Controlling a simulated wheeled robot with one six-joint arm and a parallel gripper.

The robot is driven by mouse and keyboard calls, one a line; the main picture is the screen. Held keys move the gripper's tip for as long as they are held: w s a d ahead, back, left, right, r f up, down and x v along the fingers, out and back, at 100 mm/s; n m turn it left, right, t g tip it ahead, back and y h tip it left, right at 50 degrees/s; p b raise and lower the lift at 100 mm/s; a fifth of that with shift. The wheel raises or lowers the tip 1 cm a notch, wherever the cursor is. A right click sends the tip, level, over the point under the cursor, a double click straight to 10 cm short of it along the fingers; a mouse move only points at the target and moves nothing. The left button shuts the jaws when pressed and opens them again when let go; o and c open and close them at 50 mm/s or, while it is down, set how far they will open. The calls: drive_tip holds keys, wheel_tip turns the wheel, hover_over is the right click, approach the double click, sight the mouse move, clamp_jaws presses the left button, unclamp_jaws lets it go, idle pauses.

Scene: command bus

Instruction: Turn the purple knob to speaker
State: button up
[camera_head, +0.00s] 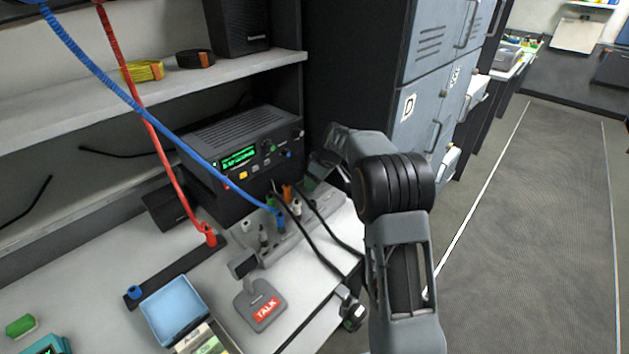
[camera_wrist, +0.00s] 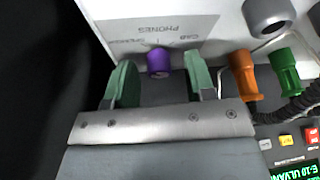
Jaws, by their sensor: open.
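The purple knob (camera_wrist: 158,64) sits on a grey panel and shows between my fingers in the wrist view. A pale label plate (camera_wrist: 185,24) beside it reads, upside down, PHONES in the middle, CAB to the right and what looks like SPEAKER to the left. My gripper (camera_wrist: 159,72) is open, with one green finger on each side of the knob and a visible gap to both. I cannot tell which label the knob points to. In the head view my gripper (camera_head: 318,168) is at the right end of the grey panel, and the knob is hidden.
Orange (camera_wrist: 245,75) and green (camera_wrist: 284,70) plugs stand close to the right of my fingers. A black radio (camera_head: 238,155) with a green display stands behind the panel. Blue and red cables and black cords cross the desk. Lockers (camera_head: 432,90) stand behind my arm.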

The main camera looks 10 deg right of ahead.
drive_tip(key=v, duration=1.3)
drive_tip(key=shift+r+p, duration=0.4)
drive_tip(key=shift+s, duration=0.1)
drive_tip(key=s+f+m+g+h+p, duration=0.1)
drive_tip(key=s+f+m+h, duration=0.1)
drive_tip(key=s+f+m, duration=0.35)
drive_tip(key=s+a+r+m+p, duration=0.1)
drive_tip(key=s+r+p, duration=0.1)
drive_tip(key=s, duration=0.6)
drive_tip(key=s+a+r+m+t+h+p, duration=0.1)
drive_tip(key=s+a+r+p, duration=0.1)
drive_tip(key=s, duration=0.5)
drive_tip(key=s+a+r+m+p, duration=0.1)
drive_tip(key=s+r+p, duration=0.2)
drive_tip(key=s, duration=0.5)
drive_tip(key=shift+s+a+r+m+t+h, duration=0.3)
drive_tip(key=shift+s+a+r+m, duration=0.05)
drive_tip(key=shift+a+r, duration=0.1)
